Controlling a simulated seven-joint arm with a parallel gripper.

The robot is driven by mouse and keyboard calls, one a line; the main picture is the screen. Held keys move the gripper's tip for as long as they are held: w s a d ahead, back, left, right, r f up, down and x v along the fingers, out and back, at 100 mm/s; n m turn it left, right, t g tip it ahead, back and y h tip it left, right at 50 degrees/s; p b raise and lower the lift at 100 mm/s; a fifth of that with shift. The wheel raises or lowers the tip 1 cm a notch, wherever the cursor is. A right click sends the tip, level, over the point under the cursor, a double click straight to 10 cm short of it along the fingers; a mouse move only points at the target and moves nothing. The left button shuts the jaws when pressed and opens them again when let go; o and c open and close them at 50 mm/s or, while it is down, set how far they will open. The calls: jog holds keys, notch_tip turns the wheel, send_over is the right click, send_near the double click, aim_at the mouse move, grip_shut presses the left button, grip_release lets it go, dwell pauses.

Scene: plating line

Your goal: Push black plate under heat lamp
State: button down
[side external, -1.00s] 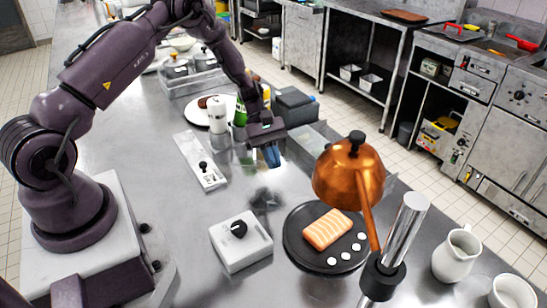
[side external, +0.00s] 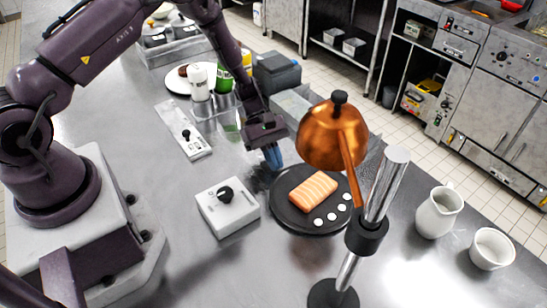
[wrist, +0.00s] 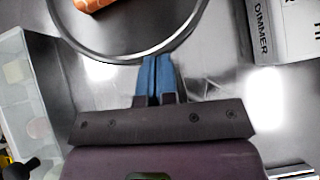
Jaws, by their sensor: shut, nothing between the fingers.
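The black plate (side external: 288,218) lies on the steel counter with a striped salmon fillet (side external: 312,192) and several white dots on it. The copper heat lamp (side external: 330,138) hangs on a chrome post by the plate, and its shade and arm overlap the plate's far right side. My gripper (side external: 274,160) is shut and empty, low at the plate's far left edge. In the wrist view its blue fingertips (wrist: 155,62) meet the plate's rim (wrist: 120,59); I cannot tell if they touch it. Only part of the plate shows there.
A white dimmer box (side external: 228,212) stands left of the plate. The lamp's post and base (side external: 332,298) stand in front. Bottles in a rack (side external: 202,85) and a grey container (side external: 276,75) are behind my gripper.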

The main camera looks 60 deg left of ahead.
aim_at(285, 180)
jog(key=shift+s+d, duration=0.15)
jog(key=shift+d, duration=1.4)
